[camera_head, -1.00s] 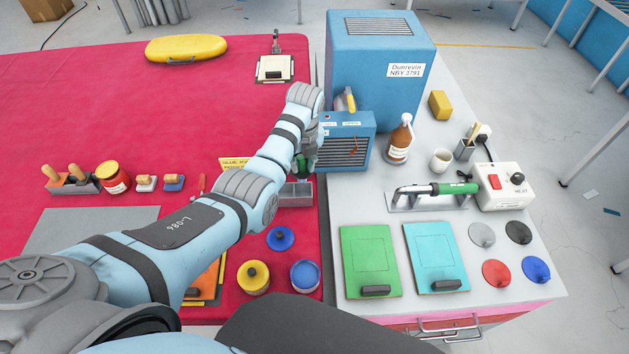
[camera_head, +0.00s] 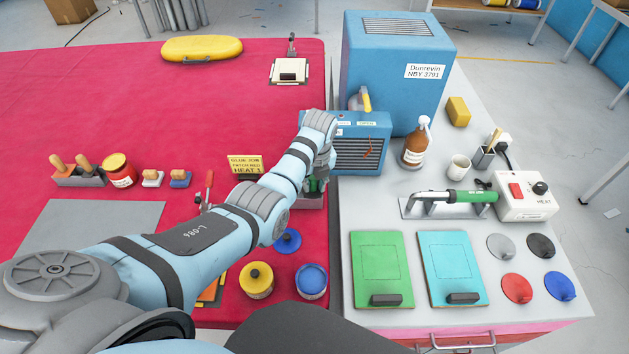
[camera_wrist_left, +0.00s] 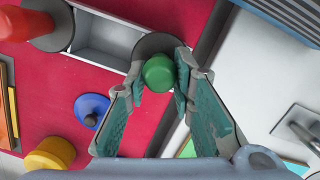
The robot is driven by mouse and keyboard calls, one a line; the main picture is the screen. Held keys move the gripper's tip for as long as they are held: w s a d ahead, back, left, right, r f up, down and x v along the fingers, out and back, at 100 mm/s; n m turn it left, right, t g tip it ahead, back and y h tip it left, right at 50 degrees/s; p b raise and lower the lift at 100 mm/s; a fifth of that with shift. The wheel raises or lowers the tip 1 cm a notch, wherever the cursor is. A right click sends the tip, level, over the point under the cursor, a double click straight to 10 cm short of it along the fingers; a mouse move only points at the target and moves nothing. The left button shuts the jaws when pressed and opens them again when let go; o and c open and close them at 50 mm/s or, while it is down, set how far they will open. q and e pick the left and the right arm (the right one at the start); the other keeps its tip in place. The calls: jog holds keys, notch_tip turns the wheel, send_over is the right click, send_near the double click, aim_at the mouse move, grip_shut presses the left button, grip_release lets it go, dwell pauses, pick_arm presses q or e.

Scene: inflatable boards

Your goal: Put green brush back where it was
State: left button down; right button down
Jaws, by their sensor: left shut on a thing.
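My left gripper (camera_head: 318,181) is shut on the green brush (camera_head: 313,186), over the grey divided tray (camera_head: 312,204) on the red table. In the left wrist view, the gripper (camera_wrist_left: 160,82) has the brush's green handle (camera_wrist_left: 159,74) between its fingertips. A dark round disc at the brush's far end overlaps the right end of the tray (camera_wrist_left: 108,36). I cannot tell whether the brush touches the tray. The tray's visible compartment is empty. A red-handled piece (camera_wrist_left: 28,22) with a grey disc covers the tray's left end. My right gripper is not in view.
A blue disc (camera_head: 288,240), a yellow tin (camera_head: 257,280) and a blue tin (camera_head: 311,280) stand in front of the tray. A blue vented unit (camera_head: 360,150) is close behind the gripper. The white bench with green board (camera_head: 382,262) lies to the right.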

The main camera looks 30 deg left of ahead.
aim_at(316, 196)
pick_arm(q)
jog(key=c, duration=1.4)
grip_release()
notch_tip(316, 196, up, 13)
jog(key=s+d+p, duration=0.1)
jog(key=p, duration=0.1)
jog(key=shift+d+p, duration=0.15)
jog(key=shift+p, duration=0.15)
jog(key=shift+f, duration=0.15)
